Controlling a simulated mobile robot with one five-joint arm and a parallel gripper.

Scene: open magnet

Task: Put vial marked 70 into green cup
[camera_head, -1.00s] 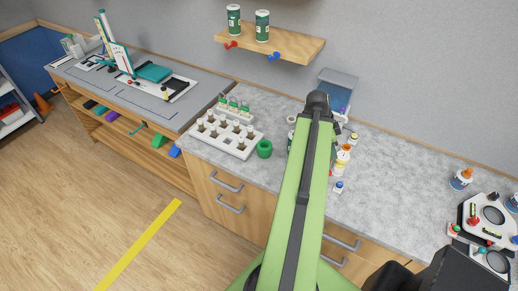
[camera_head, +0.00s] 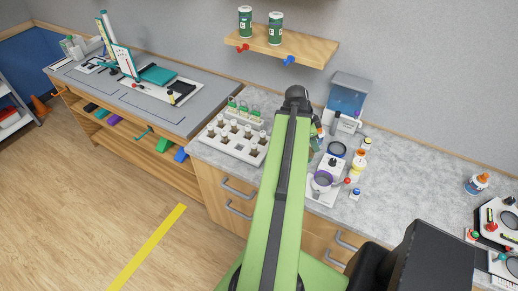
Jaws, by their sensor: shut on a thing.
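My arm (camera_head: 278,190) reaches away from me over the counter and ends in a dark joint (camera_head: 297,95). My gripper does not show; it is hidden beyond the arm, so what it holds cannot be seen. A white rack (camera_head: 243,152) with several small vials stands left of the arm. No number is readable on any vial, so I cannot tell which one is marked 70. The green cup is hidden now, behind my arm. A row of green-marked containers (camera_head: 244,111) stands behind the white rack.
A microscope-like device (camera_head: 325,180), an orange-and-white bottle (camera_head: 358,163) and a small blue-and-white jar (camera_head: 355,194) stand right of the arm. A wall shelf (camera_head: 283,45) holds two green canisters. The counter further right (camera_head: 415,175) is mostly clear.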

